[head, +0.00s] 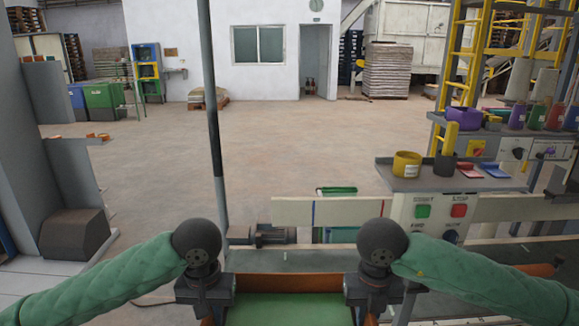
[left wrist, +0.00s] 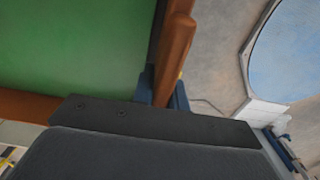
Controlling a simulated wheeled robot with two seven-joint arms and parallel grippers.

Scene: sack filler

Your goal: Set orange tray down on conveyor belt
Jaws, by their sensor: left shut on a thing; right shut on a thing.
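The orange tray (head: 290,283) is at the bottom middle of the head view, with an orange rim and a green inside; its near part is cut off. My left gripper (head: 207,298) is shut on its left side and my right gripper (head: 375,298) on its right side. In the left wrist view, blue fingers (left wrist: 179,96) clasp the orange rim (left wrist: 176,45) beside the green inside. The dark conveyor belt (head: 300,260) runs across just beyond the tray. The tray's underside is hidden, so I cannot tell whether it touches the belt.
A grey pole (head: 215,120) rises left of the tray. A control box with green and red buttons (head: 440,212) stands beyond the belt at right, below a shelf holding a yellow cup (head: 407,164). Open floor (head: 280,140) lies behind.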

